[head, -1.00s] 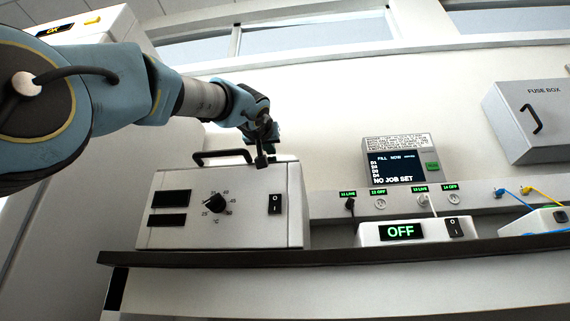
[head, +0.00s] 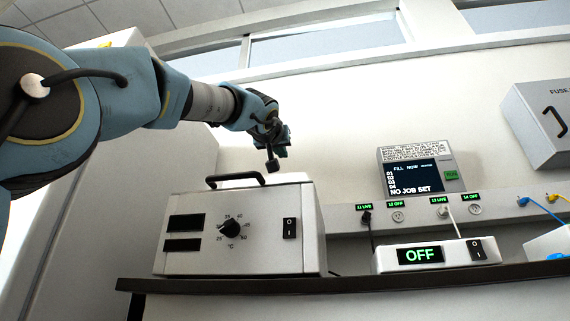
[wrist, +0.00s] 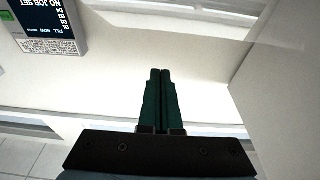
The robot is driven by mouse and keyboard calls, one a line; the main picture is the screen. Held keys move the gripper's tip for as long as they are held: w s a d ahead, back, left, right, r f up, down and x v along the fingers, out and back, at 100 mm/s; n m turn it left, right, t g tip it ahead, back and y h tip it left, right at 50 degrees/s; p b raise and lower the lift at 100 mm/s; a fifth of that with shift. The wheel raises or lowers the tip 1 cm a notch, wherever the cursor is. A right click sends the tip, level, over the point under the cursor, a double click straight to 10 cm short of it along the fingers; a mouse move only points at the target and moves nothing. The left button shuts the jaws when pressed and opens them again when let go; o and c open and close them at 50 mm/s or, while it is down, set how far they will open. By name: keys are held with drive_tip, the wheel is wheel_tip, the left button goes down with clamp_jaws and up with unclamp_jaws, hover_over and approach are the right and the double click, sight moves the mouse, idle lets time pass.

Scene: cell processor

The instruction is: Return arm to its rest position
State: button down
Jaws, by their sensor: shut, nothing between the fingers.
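My arm reaches in from the left in the head view. My gripper (head: 273,160) is above the white heating unit with the dial and black handle, apart from it. In the wrist view my gripper (wrist: 160,75) shows two green fingers pressed together with nothing between them. The white heating unit (head: 205,215) stands on the dark-edged shelf, with its handle (head: 236,180) on top.
A display (head: 415,175) reading NO JOB SET is on the wall to the right; it also shows in the wrist view (wrist: 45,20). A white box (head: 385,258) reading OFF sits on the shelf (head: 350,280). A fuse box (head: 530,120) hangs at far right. Cables plug into the socket strip (head: 420,212).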

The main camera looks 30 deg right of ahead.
drive_tip(key=f+b+v, duration=0.1)
drive_tip(key=v, duration=0.7)
drive_tip(key=shift+w, duration=0.1)
